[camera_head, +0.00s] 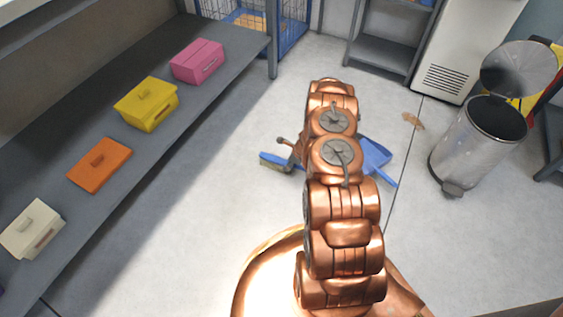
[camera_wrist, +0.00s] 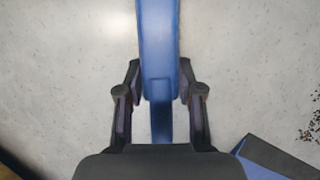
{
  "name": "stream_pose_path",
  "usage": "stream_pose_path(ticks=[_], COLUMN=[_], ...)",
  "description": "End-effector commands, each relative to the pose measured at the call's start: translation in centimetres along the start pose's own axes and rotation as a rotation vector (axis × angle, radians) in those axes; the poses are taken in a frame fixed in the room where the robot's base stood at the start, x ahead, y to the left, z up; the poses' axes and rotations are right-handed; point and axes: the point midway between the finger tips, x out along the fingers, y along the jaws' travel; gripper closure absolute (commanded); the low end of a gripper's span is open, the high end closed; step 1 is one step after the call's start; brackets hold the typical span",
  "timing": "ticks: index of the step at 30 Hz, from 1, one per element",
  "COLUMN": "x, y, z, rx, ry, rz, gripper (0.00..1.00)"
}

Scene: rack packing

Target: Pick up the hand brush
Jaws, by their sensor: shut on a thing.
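The hand brush (camera_head: 275,162), blue with brownish bristles, shows in the head view low near the floor, just left of my arm. Its other end is hidden behind the arm. In the wrist view its blue body (camera_wrist: 158,40) runs from the top edge down between my fingers. My gripper (camera_wrist: 160,84) is shut on it, one dark finger on each side. I cannot tell whether the brush touches the floor. In the head view my gripper is mostly hidden by my arm.
A blue dustpan (camera_head: 376,158) lies right of my arm, and its edge shows in the wrist view (camera_wrist: 272,158). Brown debris (camera_head: 413,121) lies near a metal bin (camera_head: 462,152). A grey shelf (camera_head: 128,178) with coloured boxes stands left. The floor between is clear.

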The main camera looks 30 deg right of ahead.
Motion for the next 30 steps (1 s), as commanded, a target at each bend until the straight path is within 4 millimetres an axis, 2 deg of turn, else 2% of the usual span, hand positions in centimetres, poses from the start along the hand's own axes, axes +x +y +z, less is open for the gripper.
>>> stream_pose_path(ticks=[3,14,17,22,30], x=[0.0,-0.2,-1.0,-3.8,-3.5], y=[0.0,0.0,-0.1,-0.1,3.3], z=[0.0,0.1,0.5,1.6,1.9], rx=[0.000,0.000,-0.001,0.000,0.002], ry=[0.000,0.000,0.000,-0.001,0.001], rz=[0.000,0.000,-0.001,-0.001,0.000], gripper=[1.00,1.00,1.00,1.00,1.00])
